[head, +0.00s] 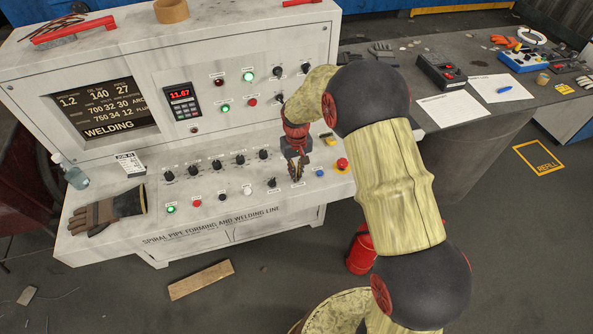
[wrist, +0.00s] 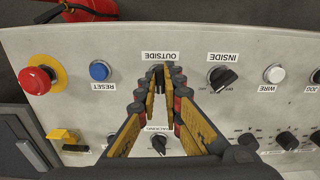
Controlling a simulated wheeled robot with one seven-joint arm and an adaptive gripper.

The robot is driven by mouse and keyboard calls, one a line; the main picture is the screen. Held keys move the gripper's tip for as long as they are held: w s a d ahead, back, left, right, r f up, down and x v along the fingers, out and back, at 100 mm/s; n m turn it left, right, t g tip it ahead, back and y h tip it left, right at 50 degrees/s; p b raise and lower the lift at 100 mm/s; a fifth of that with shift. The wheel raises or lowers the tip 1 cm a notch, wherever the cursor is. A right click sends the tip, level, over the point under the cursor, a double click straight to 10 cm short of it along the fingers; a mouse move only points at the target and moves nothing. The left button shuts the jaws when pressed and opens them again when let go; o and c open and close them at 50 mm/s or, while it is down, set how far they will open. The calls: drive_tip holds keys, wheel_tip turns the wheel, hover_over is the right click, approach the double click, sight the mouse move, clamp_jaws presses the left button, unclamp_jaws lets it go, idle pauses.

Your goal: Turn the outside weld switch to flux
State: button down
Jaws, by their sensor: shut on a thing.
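The outside weld switch (wrist: 158,76) is a dark knob beside its OUTSIDE label (wrist: 160,56) on the pale panel. My gripper (wrist: 160,84) is shut on it, with one yellow-lined finger on each side. The fingertips hide much of the knob and its markings, so I cannot tell which setting it points to. In the head view my gripper (head: 296,169) reaches down to the sloping front of the console and covers the switch. The inside switch (wrist: 222,77), a black knob, sits just to the right in the wrist view.
A blue reset button (wrist: 99,70) and a red emergency stop (wrist: 36,80) lie left of the switch in the wrist view. A white wire button (wrist: 274,74) is at right. The console (head: 100,222) carries several black knobs and a glove (head: 108,211).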

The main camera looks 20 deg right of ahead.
drive_tip(key=shift+m, duration=0.3)
drive_tip(key=c, duration=2)
unclamp_jaws()
drive_tip(key=shift+c, duration=0.2)
drive_tip(key=shift+o, duration=0.6)
wheel_tip(320, 180, up, 12)
